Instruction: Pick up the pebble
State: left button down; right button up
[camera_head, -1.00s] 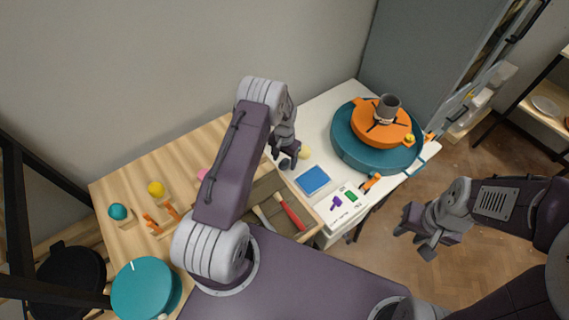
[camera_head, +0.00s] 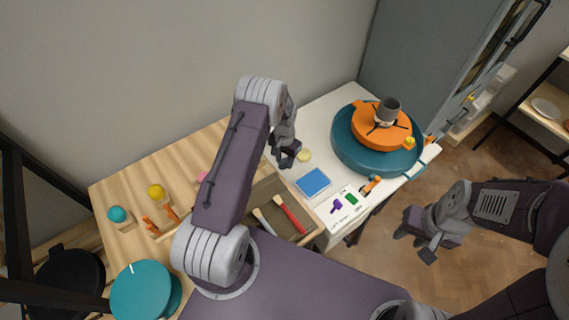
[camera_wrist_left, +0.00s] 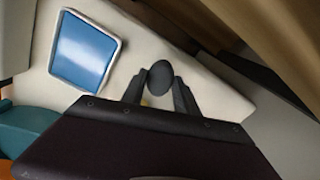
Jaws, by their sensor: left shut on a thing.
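The pebble (camera_wrist_left: 160,78) is a dark grey oval in the left wrist view, held between the two fingertips. My left gripper (camera_wrist_left: 159,86) is shut on it, over the white tabletop. In the head view my left gripper (camera_head: 287,160) is at the table's middle, left of a pale yellow round piece (camera_head: 304,155); the pebble cannot be made out there. My right gripper (camera_head: 418,247) is empty with its fingers apart, off the table's right side above the floor.
A brush compartment (camera_head: 290,225) lies in front.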

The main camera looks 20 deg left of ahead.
pick_arm(q)
notch_tip(320, 180, up, 2)
jog(key=w+d+r+b, duration=0.1)
jog(key=w+d+r, duration=0.5)
jog(key=d, duration=0.3)
jog(key=shift+w+d+r+b, duration=0.3)
jog(key=shift+w+r, duration=0.05)
jog(key=shift+r, duration=0.1)
jog(key=c, duration=1.6)
grip_release()
jog(key=c, duration=0.5)
